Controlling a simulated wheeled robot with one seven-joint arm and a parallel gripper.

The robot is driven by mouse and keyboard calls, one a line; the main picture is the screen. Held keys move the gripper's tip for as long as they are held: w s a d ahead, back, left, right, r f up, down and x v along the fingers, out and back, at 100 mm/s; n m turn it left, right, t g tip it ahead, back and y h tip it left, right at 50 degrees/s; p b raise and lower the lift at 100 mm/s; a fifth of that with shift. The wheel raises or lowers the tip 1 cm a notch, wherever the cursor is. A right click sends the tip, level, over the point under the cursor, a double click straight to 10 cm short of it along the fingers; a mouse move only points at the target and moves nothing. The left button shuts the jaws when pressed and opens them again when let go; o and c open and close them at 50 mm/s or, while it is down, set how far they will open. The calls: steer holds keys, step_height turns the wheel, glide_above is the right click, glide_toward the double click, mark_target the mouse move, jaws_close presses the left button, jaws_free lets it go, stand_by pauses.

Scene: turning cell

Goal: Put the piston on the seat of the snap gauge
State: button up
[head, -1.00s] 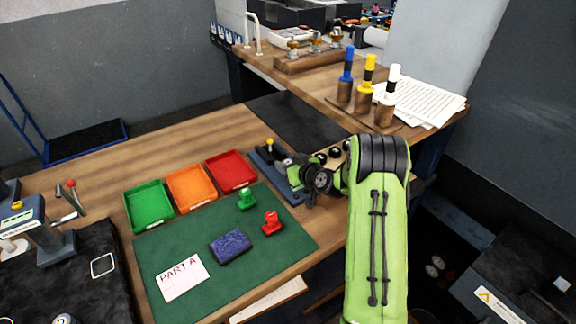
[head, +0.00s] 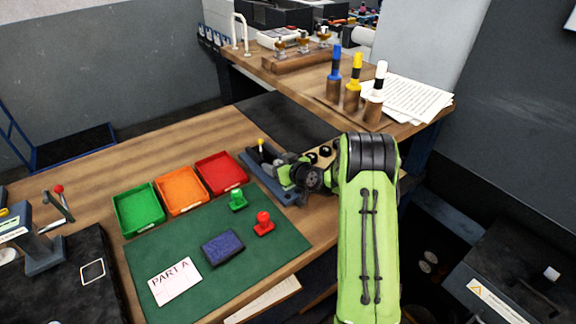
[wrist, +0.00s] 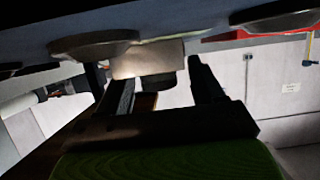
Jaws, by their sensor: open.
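The snap gauge (head: 258,169), with a blue base and a yellow-tipped lever, stands on the bench just right of the red tray in the head view. My gripper (wrist: 160,71) is open in the wrist view, its two dark fingers apart. A pale block with a dark rounded end (wrist: 148,62) shows between and beyond the fingertips; I cannot tell whether it is the piston or whether it touches a finger. In the head view my gripper is close to the right side of the gauge, and its fingertips are hard to make out. The gauge's seat is partly hidden.
Green (head: 139,209), orange (head: 181,190) and red (head: 220,173) trays line the green mat (head: 150,255). Green (head: 238,201) and red (head: 263,224) stamps and a blue pad (head: 222,248) lie there. Blue, yellow and white markers (head: 353,85) stand on the rear shelf.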

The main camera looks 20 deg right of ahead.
steer(key=shift+s+d+p, duration=0.1)
steer(key=shift+s+p, duration=0.2)
steer(key=shift+p, duration=0.15)
steer(key=b+v, duration=0.2)
steer(key=v, duration=0.9)
steer(key=shift+r, duration=0.15)
steer(key=s+a+r+n+g, duration=0.1)
steer(key=s+a+r+g, duration=0.25)
steer(key=s+a, duration=0.3)
steer(key=s+a+r+n+g, duration=0.1)
steer(key=s+a+r+g, duration=0.1)
steer(key=s+a+r, duration=0.45)
steer(key=s+a+m+g+h, duration=0.1)
steer(key=s+m, duration=0.3)
steer(key=s, duration=1.3)
steer(key=shift+r+g+h, duration=0.4)
steer(key=shift+g+h, duration=0.25)
steer(key=shift+h, duration=0.15)
